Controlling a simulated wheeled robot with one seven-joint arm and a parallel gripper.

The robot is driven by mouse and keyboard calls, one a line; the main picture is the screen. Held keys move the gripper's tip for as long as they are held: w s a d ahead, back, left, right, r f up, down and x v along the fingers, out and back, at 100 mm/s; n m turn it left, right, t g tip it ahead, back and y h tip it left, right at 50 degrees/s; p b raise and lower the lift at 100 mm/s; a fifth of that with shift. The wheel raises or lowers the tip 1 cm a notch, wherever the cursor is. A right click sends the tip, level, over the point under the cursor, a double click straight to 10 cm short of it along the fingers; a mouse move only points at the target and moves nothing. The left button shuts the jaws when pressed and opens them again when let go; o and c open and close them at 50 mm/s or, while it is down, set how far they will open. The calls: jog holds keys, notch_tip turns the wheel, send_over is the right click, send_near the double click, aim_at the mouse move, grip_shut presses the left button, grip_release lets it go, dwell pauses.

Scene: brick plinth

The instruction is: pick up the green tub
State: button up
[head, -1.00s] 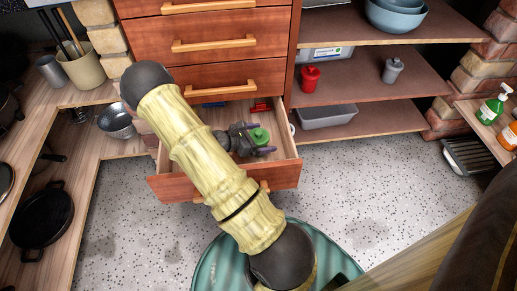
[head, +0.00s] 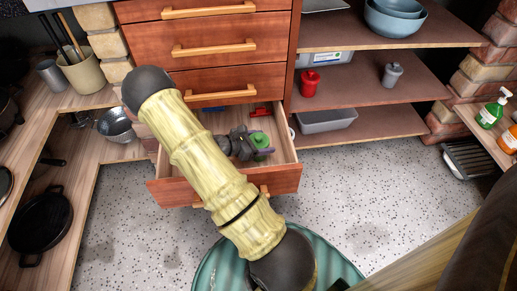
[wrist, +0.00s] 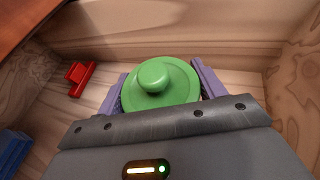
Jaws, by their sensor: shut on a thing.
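The green tub (wrist: 178,92) has a round lid with a knob on top. In the wrist view it sits between the two purple fingers of my gripper (wrist: 160,92), which is shut on it. In the head view the green tub (head: 262,141) shows at the end of my gripper (head: 257,148), inside or just over the open drawer (head: 225,186). My gripper hides the tub's lower part, so I cannot tell whether it touches the drawer floor.
A red item (wrist: 80,77) and a blue item (wrist: 12,150) lie in the drawer, to the left of the tub in the wrist view. The wooden drawer walls (wrist: 190,30) stand close around. Shelves (head: 365,80) stand to the right of the drawers.

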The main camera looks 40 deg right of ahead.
notch_tip(320, 180, up, 10)
jog(key=p, duration=0.6)
jog(key=shift+p, duration=0.3)
